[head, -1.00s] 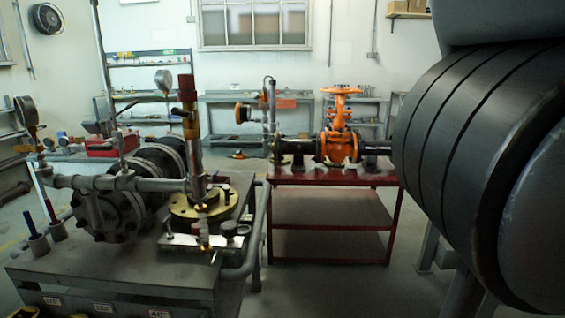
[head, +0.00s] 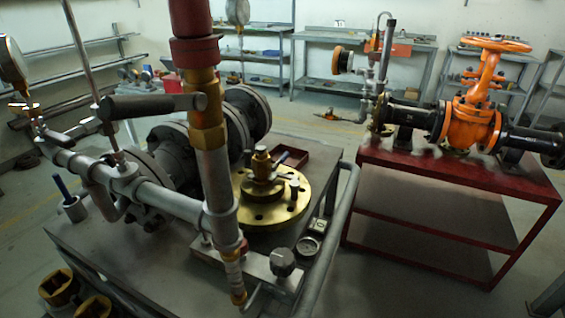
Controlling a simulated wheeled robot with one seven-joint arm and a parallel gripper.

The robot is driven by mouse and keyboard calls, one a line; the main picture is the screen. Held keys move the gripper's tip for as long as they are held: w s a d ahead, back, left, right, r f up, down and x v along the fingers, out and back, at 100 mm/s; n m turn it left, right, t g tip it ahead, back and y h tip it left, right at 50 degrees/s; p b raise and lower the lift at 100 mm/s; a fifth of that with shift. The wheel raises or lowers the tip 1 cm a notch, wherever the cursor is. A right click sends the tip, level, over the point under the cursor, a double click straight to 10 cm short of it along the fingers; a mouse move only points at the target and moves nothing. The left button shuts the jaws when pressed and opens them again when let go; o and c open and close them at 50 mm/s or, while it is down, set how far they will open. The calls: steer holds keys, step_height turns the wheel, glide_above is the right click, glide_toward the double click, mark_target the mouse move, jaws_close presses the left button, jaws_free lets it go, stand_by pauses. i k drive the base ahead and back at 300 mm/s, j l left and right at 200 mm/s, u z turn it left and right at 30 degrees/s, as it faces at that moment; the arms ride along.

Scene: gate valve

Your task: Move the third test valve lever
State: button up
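A grey test pipe (head: 170,197) runs across the left workbench (head: 165,265). A black lever (head: 150,107) stands out level to the left from a brass valve body (head: 207,118) on the upright pipe. A long thin grey lever (head: 84,65) rises steeply from a fitting on the test pipe. A shorter grey lever (head: 85,131) lies low near the pipe's far left end. No marking shows which of these is the third. My gripper is not in view, and nothing visible touches the levers.
A brass flange (head: 272,203), a small gauge (head: 308,246) and a black knob (head: 282,262) are on the workbench. A red table (head: 440,190) at the right carries an orange gate valve (head: 472,120). Floor shows between the two.

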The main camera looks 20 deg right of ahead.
mark_target(274, 168)
steer(key=i+l+z, duration=0.1)
steer(key=i+l, duration=0.2)
steer(key=i, duration=0.15)
steer(key=i+l+z, duration=0.15)
steer(key=i, duration=0.35)
steer(key=l, duration=0.1)
